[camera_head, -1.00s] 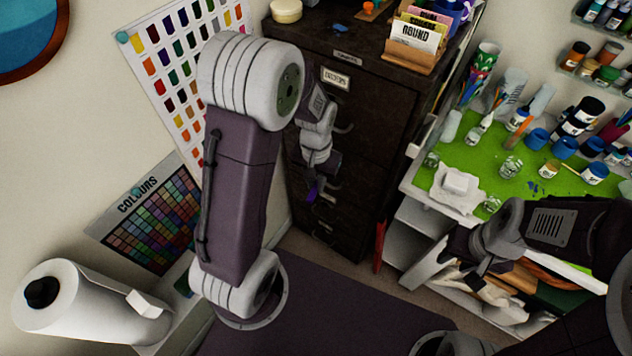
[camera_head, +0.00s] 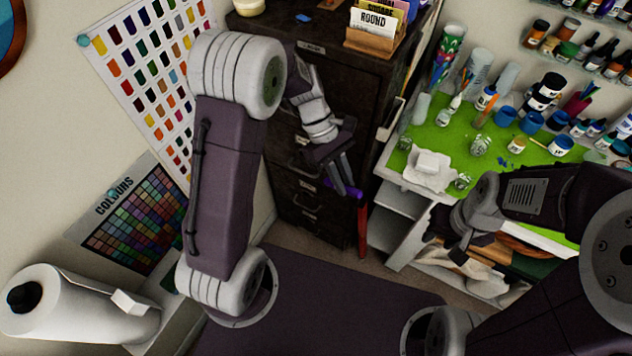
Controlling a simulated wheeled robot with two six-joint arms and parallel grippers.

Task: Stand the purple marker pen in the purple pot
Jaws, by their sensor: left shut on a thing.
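My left gripper (camera_head: 345,180) is shut on the purple marker pen (camera_head: 356,193). It holds the pen in the air in front of the dark drawer cabinet. Only a short purple part shows beside the fingers; the rest is hidden. A magenta-purple pot (camera_head: 576,104) with pens or brushes in it stands at the back right of the green work surface, well right of the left gripper. I cannot tell for sure that it is the task's pot. My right gripper (camera_head: 456,248) hangs at the front of the green-topped bench; its fingers are too dark to judge.
The dark cabinet (camera_head: 335,90) stands behind my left arm, with a card holder (camera_head: 375,38) on top. A paint rack (camera_head: 575,45) hangs above. A paper roll (camera_head: 80,305) lies at lower left.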

